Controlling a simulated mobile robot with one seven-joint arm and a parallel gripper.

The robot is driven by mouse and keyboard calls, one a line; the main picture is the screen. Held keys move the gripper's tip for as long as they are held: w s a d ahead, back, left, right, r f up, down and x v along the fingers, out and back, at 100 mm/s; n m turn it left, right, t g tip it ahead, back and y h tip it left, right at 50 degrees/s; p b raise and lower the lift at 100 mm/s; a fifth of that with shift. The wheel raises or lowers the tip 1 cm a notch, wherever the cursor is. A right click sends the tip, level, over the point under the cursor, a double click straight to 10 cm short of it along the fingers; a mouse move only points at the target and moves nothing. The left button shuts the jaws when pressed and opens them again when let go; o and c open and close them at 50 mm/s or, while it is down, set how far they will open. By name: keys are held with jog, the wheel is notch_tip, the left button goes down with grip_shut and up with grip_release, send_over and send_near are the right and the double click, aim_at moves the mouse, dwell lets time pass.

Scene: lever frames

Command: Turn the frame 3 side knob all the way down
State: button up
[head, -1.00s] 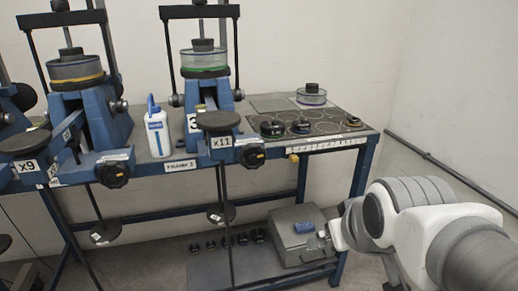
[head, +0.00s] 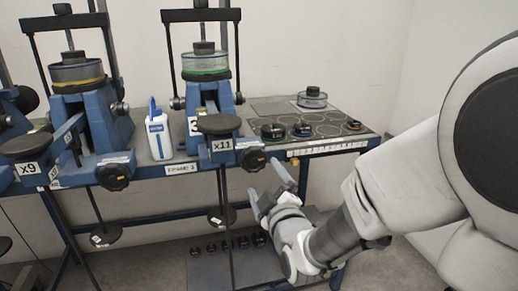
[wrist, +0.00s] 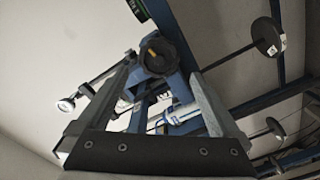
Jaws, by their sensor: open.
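Frame 3 (head: 206,110) is the blue stand on the bench marked with a "3" and an "X11" tag. Its black side knob (head: 253,159) sits at the right end of the front bar, at the bench's front edge. My gripper (head: 268,184) is open and empty, just below and slightly right of the knob, with fingers pointing up. In the wrist view the knob (wrist: 158,57), with a small yellow mark, shows ahead between the tips of my open fingers (wrist: 165,85). I cannot see contact between the fingers and the knob.
A second frame with a similar black knob (head: 113,177) stands to the left. A white bottle (head: 159,135) stands between the frames. Hanging discs (head: 222,216) are below the bench. Black weights (head: 273,132) lie on the bench top at right.

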aim_at(254, 162)
jog(key=shift+w+a, duration=0.2)
jog(key=shift+w, duration=0.1)
jog(key=x, duration=0.9)
jog(key=shift+w+r, duration=0.1)
jog(key=shift+w, duration=0.05)
jog(key=shift+c, duration=0.2)
grip_shut()
